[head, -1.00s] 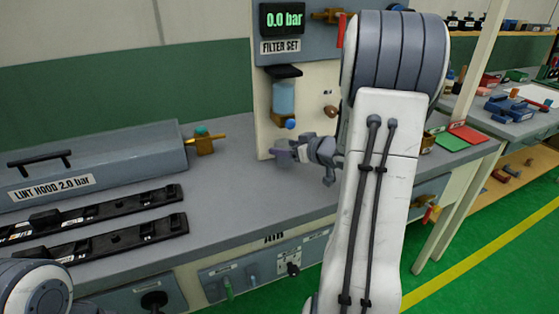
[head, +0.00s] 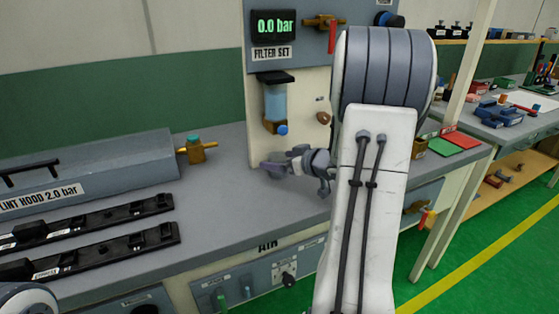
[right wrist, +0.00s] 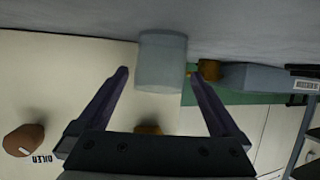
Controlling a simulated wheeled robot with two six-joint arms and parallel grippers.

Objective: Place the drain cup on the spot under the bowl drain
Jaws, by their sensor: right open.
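The drain cup (right wrist: 161,62) is a pale grey-blue cylinder in the right wrist view, upside down in that picture and at the grey bench surface. My right gripper (right wrist: 159,74) is open, its purple fingers on either side of the cup with visible gaps. In the head view my right gripper (head: 270,166) is low over the bench, in front of the filter panel, and I cannot make out the cup there. The filter bowl (head: 275,101) is a light blue cylinder with a brown base. A blue drain knob (head: 282,130) hangs below it. The spot is not distinguishable.
The filter panel (head: 291,154) rises right behind the gripper. A grey lint hood (head: 110,160) with a brass fitting (head: 196,150) stands to the left, with black rails (head: 100,245) in front. Red and green trays (head: 461,139) lie to the right. The bench front-centre is bare.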

